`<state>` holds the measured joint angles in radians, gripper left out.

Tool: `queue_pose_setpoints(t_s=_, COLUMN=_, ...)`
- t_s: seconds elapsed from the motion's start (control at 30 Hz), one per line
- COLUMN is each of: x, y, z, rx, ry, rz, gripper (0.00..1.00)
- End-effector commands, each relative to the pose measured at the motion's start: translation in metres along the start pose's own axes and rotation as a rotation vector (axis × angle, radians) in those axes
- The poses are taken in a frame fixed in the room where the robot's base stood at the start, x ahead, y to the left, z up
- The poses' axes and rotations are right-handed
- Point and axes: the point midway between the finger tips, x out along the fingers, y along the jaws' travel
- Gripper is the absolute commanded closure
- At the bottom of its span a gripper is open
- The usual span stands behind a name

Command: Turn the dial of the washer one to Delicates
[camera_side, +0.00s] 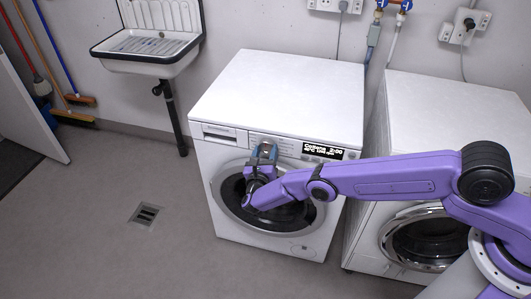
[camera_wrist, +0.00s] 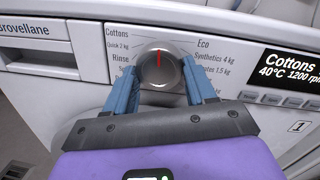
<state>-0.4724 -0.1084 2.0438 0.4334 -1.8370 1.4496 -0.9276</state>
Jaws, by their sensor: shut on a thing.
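The washer with the "1" label (camera_wrist: 299,126) is the left machine in the side view (camera_side: 270,95). Its round silver dial (camera_wrist: 160,70) has a red pointer mark facing straight up. Labels ring the dial: Cottons, Quick 2 kg and Rinse on the left, Eco and Synthetics 4 kg on the right. Below Synthetics, a partly covered label (camera_wrist: 213,70) ends in "ates 1.5 kg". The display (camera_wrist: 290,67) reads Cottons, 40°C, 1200 rpm. My gripper (camera_wrist: 161,82) is shut on the dial, one blue finger on each side. It also shows at the panel in the side view (camera_side: 264,150).
A second white machine (camera_side: 450,105) stands close on the right. Below the panel is the washer's round door (camera_side: 228,190). The detergent drawer (camera_wrist: 38,52) is left of the dial. A sink (camera_side: 150,42) hangs on the wall at left; the floor in front is clear.

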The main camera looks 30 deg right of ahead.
Motion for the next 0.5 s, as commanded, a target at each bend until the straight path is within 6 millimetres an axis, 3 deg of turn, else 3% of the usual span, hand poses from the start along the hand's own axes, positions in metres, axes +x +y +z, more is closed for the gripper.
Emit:
queue_pose_setpoints(t_s=0.4, x=-0.0017, y=0.0005, z=0.0003, rx=0.006, ry=-0.002, rz=0.000, gripper=0.75)
queue_pose_setpoints(t_s=0.43, x=-0.0017, y=0.0005, z=0.0003, rx=0.006, ry=-0.002, rz=0.000, gripper=0.35)
queue_pose_setpoints(t_s=0.5, x=-0.0016, y=0.0005, z=0.0003, rx=0.006, ry=-0.002, rz=0.000, gripper=0.19)
